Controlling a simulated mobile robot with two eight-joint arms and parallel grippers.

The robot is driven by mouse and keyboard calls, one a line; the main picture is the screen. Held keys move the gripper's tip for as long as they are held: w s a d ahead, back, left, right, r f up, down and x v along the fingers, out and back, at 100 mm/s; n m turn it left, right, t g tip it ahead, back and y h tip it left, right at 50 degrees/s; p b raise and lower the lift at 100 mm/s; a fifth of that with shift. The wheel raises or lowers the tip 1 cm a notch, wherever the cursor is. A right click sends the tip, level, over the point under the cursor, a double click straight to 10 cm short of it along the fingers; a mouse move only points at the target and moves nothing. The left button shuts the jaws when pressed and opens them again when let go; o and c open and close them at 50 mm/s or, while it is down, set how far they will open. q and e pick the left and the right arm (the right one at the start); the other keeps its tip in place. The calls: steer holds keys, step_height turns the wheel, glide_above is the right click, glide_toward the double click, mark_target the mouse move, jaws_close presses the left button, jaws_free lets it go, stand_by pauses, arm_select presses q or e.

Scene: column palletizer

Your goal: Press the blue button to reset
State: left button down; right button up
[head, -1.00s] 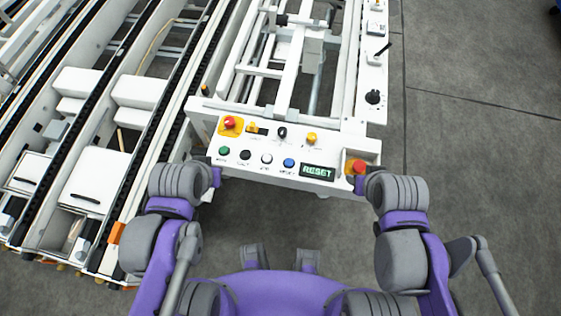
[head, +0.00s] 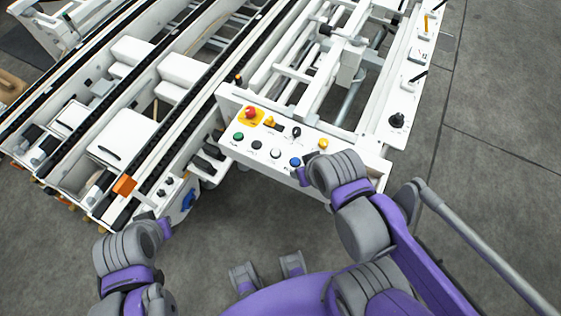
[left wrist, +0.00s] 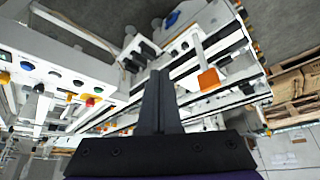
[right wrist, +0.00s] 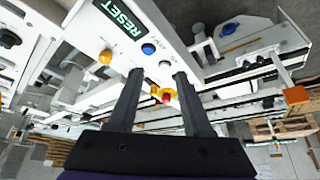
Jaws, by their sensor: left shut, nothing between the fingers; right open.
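The blue button (head: 295,161) is on the front control panel (head: 261,141) in the head view, just left of my right arm. It also shows in the right wrist view (right wrist: 148,48) and at the left edge of the left wrist view (left wrist: 27,66). My right gripper (right wrist: 158,75) is open and empty; the blue button appears beyond its fingertips, between their lines, apart from them. My left gripper (left wrist: 160,75) is shut and empty, low and left of the panel. The RESET display (right wrist: 120,17) is lit in the right wrist view; my right arm hides it in the head view.
Beside the blue button are white (head: 275,153), black (head: 256,145) and green (head: 238,136) buttons. A red emergency stop (head: 250,112) sits on a yellow plate. Conveyor rails (head: 165,120) run along the left. The grey floor (head: 480,190) at right is clear.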

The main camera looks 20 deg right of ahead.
arm_select(q)
steer(key=shift+s+a, duration=0.15)
steer(key=shift+a, duration=0.1)
arm_select(e)
steer(key=shift+w+a, duration=0.15)
steer(key=shift+a, duration=0.1)
steer(key=o, duration=0.4)
arm_select(q)
steer(key=m+g+h+p, duration=0.15)
steer(key=m+h, duration=0.25)
steer(key=h, duration=0.4)
glide_above(293, 164)
step_height(293, 164, down, 3)
steer(key=shift+d+r, duration=0.1)
steer(key=shift+r, duration=0.1)
arm_select(e)
steer(key=shift+w+r, duration=0.2)
steer(key=shift+r, duration=0.45)
arm_select(q)
step_height(293, 164, down, 9)
steer(key=b, duration=0.6)
steer(key=shift+r, duration=0.1)
arm_select(e)
steer(key=f, duration=0.2)
steer(key=s+f, duration=0.1)
steer(key=f, duration=0.1)
steer(key=s+f, duration=0.1)
steer(key=f, duration=0.2)
steer(key=shift+f, duration=0.1)
